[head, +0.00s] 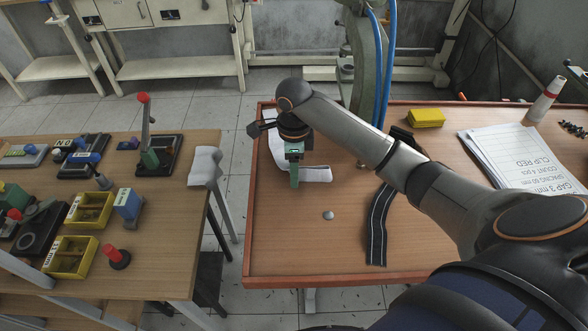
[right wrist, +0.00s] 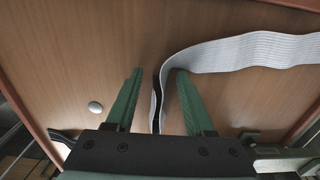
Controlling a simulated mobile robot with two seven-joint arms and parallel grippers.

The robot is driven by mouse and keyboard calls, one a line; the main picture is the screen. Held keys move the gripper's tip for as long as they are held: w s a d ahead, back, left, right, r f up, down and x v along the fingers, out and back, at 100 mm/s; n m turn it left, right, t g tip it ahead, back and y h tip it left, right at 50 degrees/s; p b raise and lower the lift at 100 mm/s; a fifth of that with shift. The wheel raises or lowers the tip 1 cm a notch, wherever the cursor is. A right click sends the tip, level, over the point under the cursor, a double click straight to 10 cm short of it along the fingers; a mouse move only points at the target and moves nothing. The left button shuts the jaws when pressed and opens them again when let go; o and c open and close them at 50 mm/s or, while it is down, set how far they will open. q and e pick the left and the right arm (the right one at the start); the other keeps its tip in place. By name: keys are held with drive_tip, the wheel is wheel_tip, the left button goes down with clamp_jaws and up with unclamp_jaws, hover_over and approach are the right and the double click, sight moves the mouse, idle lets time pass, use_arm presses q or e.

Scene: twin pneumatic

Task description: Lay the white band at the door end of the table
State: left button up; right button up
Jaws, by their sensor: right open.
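The white band (head: 317,174) lies on the right-hand table near its left edge, bent, with one stretch running away behind my right gripper. In the right wrist view the ribbed white band (right wrist: 250,52) curves in from the right, and its narrow dark-edged stretch runs between the fingers. My right gripper (head: 294,180) points down over the band. In the wrist view its two green fingers (right wrist: 157,72) are apart, one on each side of that stretch; I cannot tell whether either touches it. My left gripper is not in view.
A black striped band (head: 378,225) lies right of a small grey disc (head: 328,215). A gap separates this table from the left bench (head: 150,240), which holds yellow bins (head: 90,210).

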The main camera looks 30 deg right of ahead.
wheel_tip(320, 180, up, 12)
idle(0.5)
